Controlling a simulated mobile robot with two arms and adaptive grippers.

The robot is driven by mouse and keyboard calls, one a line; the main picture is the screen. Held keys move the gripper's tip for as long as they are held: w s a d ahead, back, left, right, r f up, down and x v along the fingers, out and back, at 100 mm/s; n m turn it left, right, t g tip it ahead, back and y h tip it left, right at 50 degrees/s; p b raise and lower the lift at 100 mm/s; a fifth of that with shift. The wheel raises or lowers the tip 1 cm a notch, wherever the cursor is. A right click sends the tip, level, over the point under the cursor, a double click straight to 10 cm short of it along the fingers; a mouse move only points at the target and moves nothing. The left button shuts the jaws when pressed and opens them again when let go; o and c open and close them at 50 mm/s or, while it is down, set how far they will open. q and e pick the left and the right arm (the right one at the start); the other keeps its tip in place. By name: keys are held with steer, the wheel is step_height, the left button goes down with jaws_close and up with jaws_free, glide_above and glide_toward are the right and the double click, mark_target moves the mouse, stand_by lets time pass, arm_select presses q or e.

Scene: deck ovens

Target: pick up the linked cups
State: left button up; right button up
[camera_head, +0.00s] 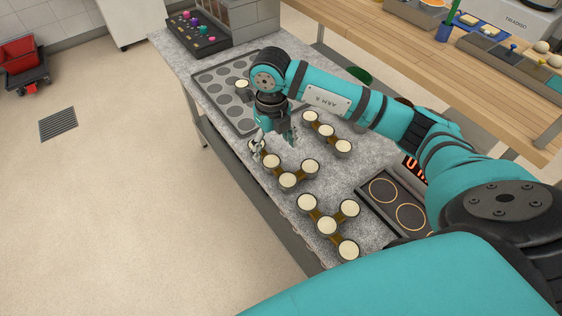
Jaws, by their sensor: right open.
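Linked cups with pale cream tops stand on the grey stone counter in groups joined by brown links. One group (288,180) lies in the middle, by the counter's left edge. A second group (326,225) is nearer to me, and a third (326,131) is to the right of my gripper. My right gripper (274,143) points down, open, at the far end of the middle group. One finger overlaps that group's farthest cup in the picture; I cannot tell whether they touch. My left gripper is out of view.
A dark muffin tray (211,83) lies behind my gripper, with a cream-topped cup (242,84) on it. A dark panel with orange rings (383,190) is at the right. A wooden counter (440,45) is beyond. My right arm covers part of the stone counter.

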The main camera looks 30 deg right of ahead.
glide_above(277, 167)
steer(key=f, duration=0.4)
steer(key=shift+w+a+f+p, duration=0.1)
steer(key=shift+w+a+p, duration=0.05)
steer(key=shift+a+p, duration=0.25)
steer(key=shift+f, duration=0.3)
steer(key=f, duration=0.1)
steer(key=f+p, duration=0.1)
steer(key=f, duration=0.2)
steer(key=shift+s+d+f+p, duration=0.2)
steer(key=shift+d+p, duration=0.2)
steer(key=shift+f, duration=0.15)
steer(key=c, duration=1.6)
